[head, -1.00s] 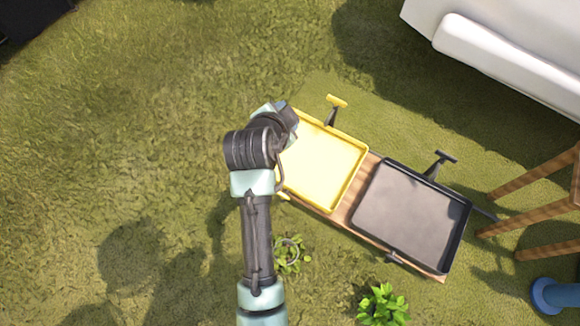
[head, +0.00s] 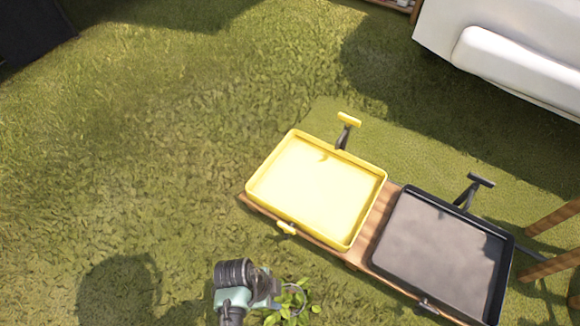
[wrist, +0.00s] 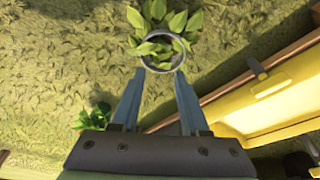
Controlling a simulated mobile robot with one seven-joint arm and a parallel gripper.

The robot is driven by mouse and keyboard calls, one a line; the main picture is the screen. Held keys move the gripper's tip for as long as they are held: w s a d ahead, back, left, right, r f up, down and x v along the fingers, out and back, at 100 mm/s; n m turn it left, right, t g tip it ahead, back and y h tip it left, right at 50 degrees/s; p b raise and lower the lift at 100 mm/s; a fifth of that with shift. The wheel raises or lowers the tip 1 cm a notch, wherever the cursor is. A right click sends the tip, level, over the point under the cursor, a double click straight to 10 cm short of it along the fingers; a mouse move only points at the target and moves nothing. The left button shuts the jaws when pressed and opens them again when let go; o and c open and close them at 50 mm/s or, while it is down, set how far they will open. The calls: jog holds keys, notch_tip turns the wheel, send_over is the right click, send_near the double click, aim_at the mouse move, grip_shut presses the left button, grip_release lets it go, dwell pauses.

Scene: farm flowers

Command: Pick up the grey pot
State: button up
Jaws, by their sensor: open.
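The grey pot (wrist: 161,70) shows in the wrist view as a round grey rim with a leafy green plant (wrist: 158,22) inside and around it. In the head view the pot (head: 302,294) is at the bottom edge, partly covered by leaves. My gripper (wrist: 160,75) is open and empty in the wrist view. Its two fingertips point at the near side of the rim, one toward each side. I cannot tell if they touch it. In the head view my wrist is just left of the pot, and the fingers are not clearly visible there.
A yellow tray (head: 376,205) and a black tray (head: 507,262) sit side by side on a wooden board (head: 380,240). The yellow tray is right of my gripper in the wrist view. Another green plant (wrist: 95,125) is at lower left there. Grass at left is open.

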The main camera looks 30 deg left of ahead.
jog(key=b, duration=0.3)
send_near(294, 301)
jog(key=shift+s+a+f, duration=0.1)
jog(key=shift+s+f, duration=0.25)
jog(key=b+x, duration=0.4)
jog(key=x, duration=0.1)
jog(key=shift+w+b, duration=0.25)
jog(key=shift+b, duration=0.05)
jog(key=shift+r, duration=0.1)
jog(key=shift+c, duration=0.3)
grip_shut()
